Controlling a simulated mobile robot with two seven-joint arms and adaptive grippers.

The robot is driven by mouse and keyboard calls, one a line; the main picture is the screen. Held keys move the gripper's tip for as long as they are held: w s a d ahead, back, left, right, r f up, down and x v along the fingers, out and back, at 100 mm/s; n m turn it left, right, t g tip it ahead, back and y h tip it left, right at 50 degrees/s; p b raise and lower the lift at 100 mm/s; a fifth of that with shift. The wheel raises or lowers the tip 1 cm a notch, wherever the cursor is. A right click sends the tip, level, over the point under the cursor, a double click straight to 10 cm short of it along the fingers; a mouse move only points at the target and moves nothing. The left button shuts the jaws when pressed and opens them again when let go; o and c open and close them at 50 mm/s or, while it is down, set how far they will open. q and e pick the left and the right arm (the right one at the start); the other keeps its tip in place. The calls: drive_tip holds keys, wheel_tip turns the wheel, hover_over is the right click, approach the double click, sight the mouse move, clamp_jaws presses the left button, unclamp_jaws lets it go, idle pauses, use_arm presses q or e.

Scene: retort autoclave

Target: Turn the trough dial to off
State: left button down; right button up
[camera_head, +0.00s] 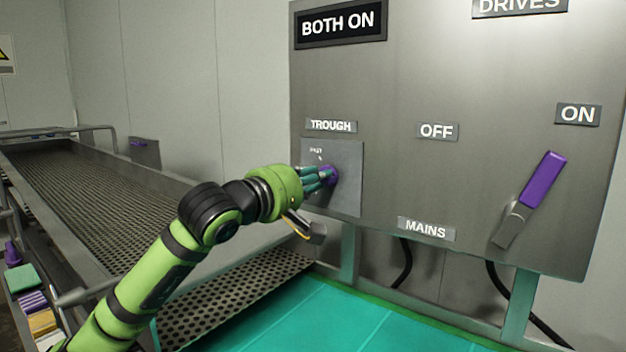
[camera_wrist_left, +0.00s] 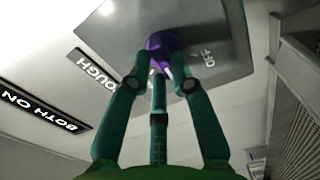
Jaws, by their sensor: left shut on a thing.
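The trough dial is a purple knob (camera_head: 330,175) on a square metal plate (camera_head: 347,192) below the TROUGH label (camera_head: 331,126). A small marking that seems to read FAST is above the knob. My left gripper (camera_head: 322,176) is at the knob, its teal fingers shut on it and hiding part of it. In the left wrist view the fingers (camera_wrist_left: 160,85) close around the purple knob (camera_wrist_left: 163,50), and an OFF marking (camera_wrist_left: 207,56) shows on the plate beside it. The knob's exact setting is hidden. My right gripper is not in view.
A mains lever with a purple handle (camera_head: 543,180) is on the same grey panel (camera_head: 430,70), tilted towards the ON label (camera_head: 578,114). A BOTH ON sign (camera_head: 340,24) is above. A perforated trough (camera_head: 90,190) runs at left. Teal flooring (camera_head: 330,318) lies below the panel.

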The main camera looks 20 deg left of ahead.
use_arm(q)
drive_tip(key=shift+a+f+n+b, duration=0.1)
drive_tip(key=shift+a+n+b, duration=0.05)
drive_tip(key=shift+n+b, duration=4.7)
drive_tip(key=c, duration=1.1)
unclamp_jaws()
drive_tip(key=shift+w, duration=0.1)
drive_tip(key=v, duration=1.2)
